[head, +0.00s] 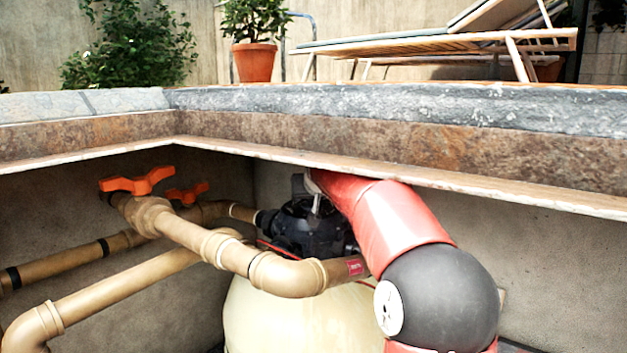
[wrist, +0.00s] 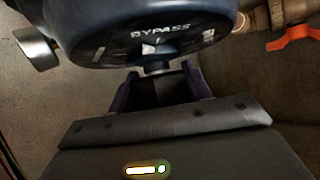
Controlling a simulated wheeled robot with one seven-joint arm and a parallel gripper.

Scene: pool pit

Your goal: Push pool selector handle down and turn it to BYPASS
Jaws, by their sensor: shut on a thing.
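The black multiport selector valve (head: 307,226) sits on top of a cream tank in the pit. In the wrist view its dark round top (wrist: 125,22) fills the upper middle, with the word BYPASS readable and other labels too small to read. The selector handle (wrist: 158,68) shows as a short dark piece beneath the BYPASS label. My gripper (wrist: 158,84) is shut on it, one finger on each side. In the head view my red arm reaches under the pit edge to the valve, and the handle and fingertips cannot be made out clearly.
Tan pipes (head: 230,252) run left of the valve, with orange valve handles (head: 137,181) on them. The stone pit edge (head: 400,108) overhangs my arm. The cream tank (head: 290,318) stands below. A silver round fitting (wrist: 38,48) sticks out beside the valve top.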

